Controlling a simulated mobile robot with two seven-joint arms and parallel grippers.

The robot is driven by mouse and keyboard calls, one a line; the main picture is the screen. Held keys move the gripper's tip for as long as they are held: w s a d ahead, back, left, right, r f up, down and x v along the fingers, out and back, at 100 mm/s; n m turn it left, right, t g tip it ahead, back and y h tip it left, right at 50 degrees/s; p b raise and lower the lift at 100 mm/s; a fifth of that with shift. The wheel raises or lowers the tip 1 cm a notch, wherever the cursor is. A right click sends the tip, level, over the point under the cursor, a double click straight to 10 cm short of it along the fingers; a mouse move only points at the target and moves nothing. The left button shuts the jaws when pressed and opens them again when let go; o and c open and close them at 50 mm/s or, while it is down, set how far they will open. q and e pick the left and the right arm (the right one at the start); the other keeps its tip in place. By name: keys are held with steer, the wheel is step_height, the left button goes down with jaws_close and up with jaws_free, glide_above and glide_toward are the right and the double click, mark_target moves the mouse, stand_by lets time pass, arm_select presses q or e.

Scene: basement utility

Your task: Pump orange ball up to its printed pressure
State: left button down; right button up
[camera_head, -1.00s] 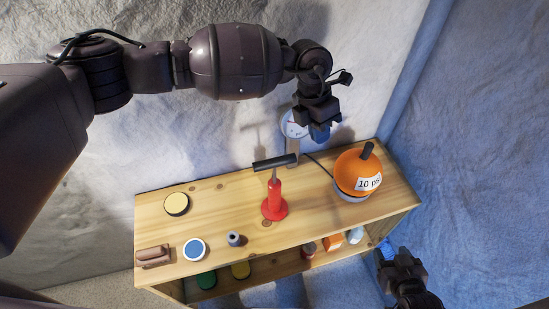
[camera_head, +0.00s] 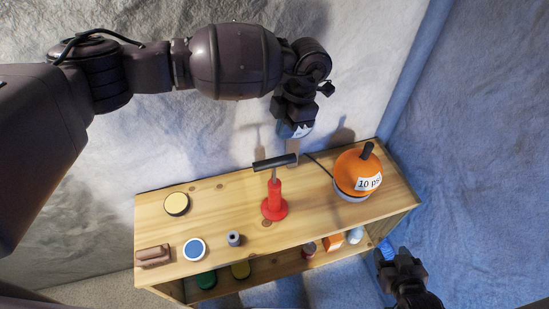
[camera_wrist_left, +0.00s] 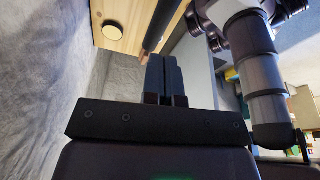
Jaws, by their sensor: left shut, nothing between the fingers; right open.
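The orange ball (camera_head: 350,167) sits in a pale ring on the right of the wooden bench, with a "10 psi" label facing me and a black piece on top. A red pump (camera_head: 273,200) stands upright mid-bench; its black T-handle (camera_head: 275,162) is raised on its rod. A dark hose runs toward the ball. A gauge (camera_head: 303,129) behind the pump is mostly hidden by my left gripper (camera_head: 295,128), which is shut and empty, above and behind the handle. In the left wrist view the closed fingers (camera_wrist_left: 162,78) show near a dark bar. My right gripper (camera_head: 403,262) is open, low beyond the bench's front right.
On the bench top's left are a yellow-topped tin (camera_head: 176,204), a brown brush-like block (camera_head: 153,257), a blue-topped tin (camera_head: 194,249) and a small grey cylinder (camera_head: 234,239). Several items stand on the lower shelf. A wall is close behind.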

mark_target(281, 157)
arm_select(q)
steer(key=shift+f, duration=0.15)
steer(key=shift+b+x, duration=0.75)
steer(key=shift+x, duration=2)
steer(key=shift+a+f, duration=0.2)
steer(key=shift+f, duration=0.35)
arm_select(e)
steer(key=shift+w+f, duration=0.4)
arm_select(q)
steer(key=shift+f, duration=0.1)
steer(key=b+x, duration=0.2)
steer(key=d+b+x, duration=0.1)
steer(key=b+x, duration=0.1)
steer(key=x, duration=0.1)
steer(key=shift+w+f, duration=0.1)
steer(key=shift+w, duration=0.1)
steer(key=shift+r, duration=0.25)
steer(key=shift+w+d, duration=0.1)
steer(key=shift+d, duration=0.05)
arm_select(e)
steer(key=f, duration=0.4)
steer(key=shift+s+f, duration=0.15)
steer(key=shift+s, duration=0.15)
